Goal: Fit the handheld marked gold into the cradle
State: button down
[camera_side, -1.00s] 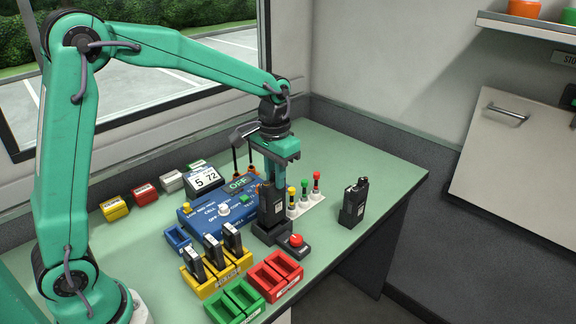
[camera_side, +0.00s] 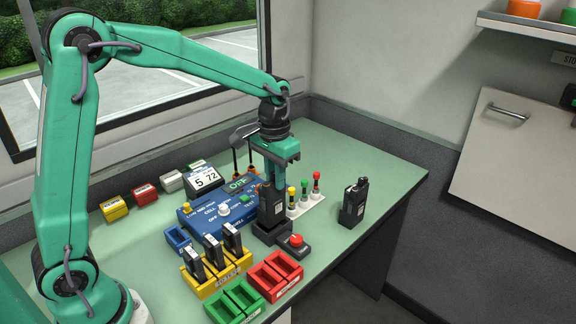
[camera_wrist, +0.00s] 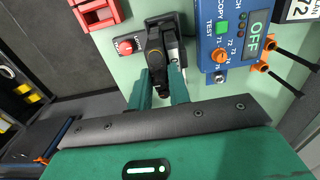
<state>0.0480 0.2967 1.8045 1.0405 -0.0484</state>
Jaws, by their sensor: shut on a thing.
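My gripper (camera_side: 275,165) points straight down and is shut on a black handheld (camera_side: 270,203), held upright. In the wrist view my gripper (camera_wrist: 163,95) has its fingers on both sides of the handheld (camera_wrist: 155,58), which shows a small gold-coloured mark near its top. The dark cradle (camera_side: 271,234) is directly under the handheld, and the handheld's lower end meets it. Whether it is fully seated I cannot tell. A second black handheld (camera_side: 352,204) stands upright in a dark base at the right of the table.
A red button box (camera_side: 294,243) is close beside the cradle. A blue tester reading OFF (camera_side: 205,222) is left of it. A white rack of coloured-top pieces (camera_side: 306,206) stands behind. Yellow (camera_side: 207,287), green (camera_side: 235,304) and red (camera_side: 275,276) trays are in front.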

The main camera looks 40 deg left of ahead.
aim_at(275, 190)
jog(key=shift+f, duration=2.15)
dwell(0.9)
jog(key=c, duration=0.9)
grip_release()
jog(key=shift+r, duration=3.55)
jog(key=shift+s+a+r, duration=0.1)
jog(key=shift+s+r, duration=0.35)
jog(key=s+r+t, duration=0.1)
jog(key=s+t, duration=0.1)
jog(key=s, duration=0.4)
jog(key=s+a+r+t, duration=0.1)
jog(key=s+r, duration=0.1)
jog(key=s, duration=0.5)
jog(key=s+a+r+t, duration=0.1)
jog(key=s+r+t, duration=0.1)
jog(key=s, duration=0.5)
jog(key=shift+s+r+t, duration=0.1)
jog(key=shift+r+t, duration=0.05)
jog(key=shift+t, duration=0.15)
